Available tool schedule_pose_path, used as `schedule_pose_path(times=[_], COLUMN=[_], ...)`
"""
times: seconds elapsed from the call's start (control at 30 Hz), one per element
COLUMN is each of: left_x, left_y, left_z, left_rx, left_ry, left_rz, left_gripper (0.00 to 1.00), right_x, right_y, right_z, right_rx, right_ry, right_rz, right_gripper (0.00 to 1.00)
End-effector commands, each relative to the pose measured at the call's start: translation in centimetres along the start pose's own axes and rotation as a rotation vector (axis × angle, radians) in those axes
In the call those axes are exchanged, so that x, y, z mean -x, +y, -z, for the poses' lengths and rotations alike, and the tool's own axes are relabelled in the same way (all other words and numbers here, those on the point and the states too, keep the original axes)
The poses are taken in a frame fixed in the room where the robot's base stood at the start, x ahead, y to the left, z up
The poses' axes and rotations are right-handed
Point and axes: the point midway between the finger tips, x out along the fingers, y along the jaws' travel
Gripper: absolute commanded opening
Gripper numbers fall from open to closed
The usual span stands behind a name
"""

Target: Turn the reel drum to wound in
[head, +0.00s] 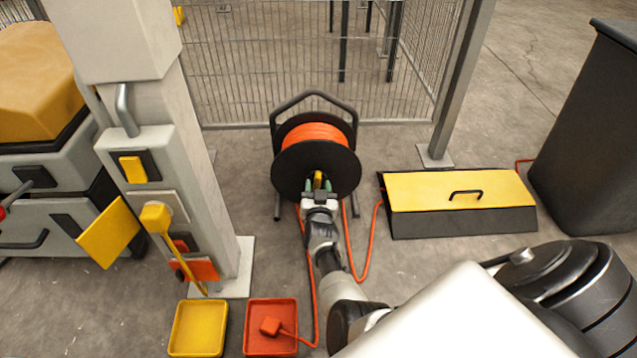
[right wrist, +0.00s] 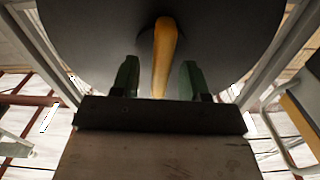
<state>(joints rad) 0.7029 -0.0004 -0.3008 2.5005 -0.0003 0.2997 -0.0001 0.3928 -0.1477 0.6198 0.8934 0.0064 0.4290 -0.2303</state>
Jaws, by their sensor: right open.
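The cable reel drum (head: 290,172) is black with orange cable (head: 312,133) wound on it, standing in a black frame on the floor. A yellow crank handle (head: 318,180) sticks out of its front face; it also shows in the right wrist view (right wrist: 164,55). My right gripper (head: 319,185) is at the drum's front. In the right wrist view its green-tipped fingers (right wrist: 158,80) are open, one on each side of the handle, with gaps visible on both sides. My left gripper is not in view.
Orange cable runs from the reel along the floor to an orange plug (head: 270,326) in a red tray (head: 250,313). A yellow tray (head: 177,340) stands beside it. A yellow-topped black ramp box (head: 440,222) is right of the reel, a mesh fence (head: 240,70) behind, a grey post (head: 195,120) left.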

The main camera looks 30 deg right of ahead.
Motion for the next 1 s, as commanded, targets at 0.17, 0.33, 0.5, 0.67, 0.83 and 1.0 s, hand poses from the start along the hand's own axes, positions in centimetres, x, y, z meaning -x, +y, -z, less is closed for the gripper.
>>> schedule_pose_path(times=[0.17, 0.33, 0.5, 0.67, 0.83, 1.0], left_x=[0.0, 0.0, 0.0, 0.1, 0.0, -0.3], left_y=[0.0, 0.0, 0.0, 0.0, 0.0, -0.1], left_z=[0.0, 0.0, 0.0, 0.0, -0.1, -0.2], left_rx=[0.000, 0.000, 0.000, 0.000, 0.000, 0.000], left_ry=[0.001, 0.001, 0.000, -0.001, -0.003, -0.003], left_rz=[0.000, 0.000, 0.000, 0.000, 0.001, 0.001], left_gripper=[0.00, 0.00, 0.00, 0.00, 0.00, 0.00], right_x=[0.0, 0.0, 0.0, 0.0, 0.0, 0.0], right_y=[-0.1, -0.1, -0.1, -0.1, 0.1, 1.3], right_z=[0.0, 0.0, 0.0, 0.0, 0.1, 0.3], right_rx=[0.000, 0.000, -0.001, -0.001, -0.007, -0.048], right_ry=[-0.001, 0.000, 0.000, 0.000, 0.000, 0.002], right_rz=[0.000, 0.000, 0.000, 0.000, 0.000, 0.000], right_gripper=[0.45, 0.28, 0.02, 0.00, 0.00, 0.00])
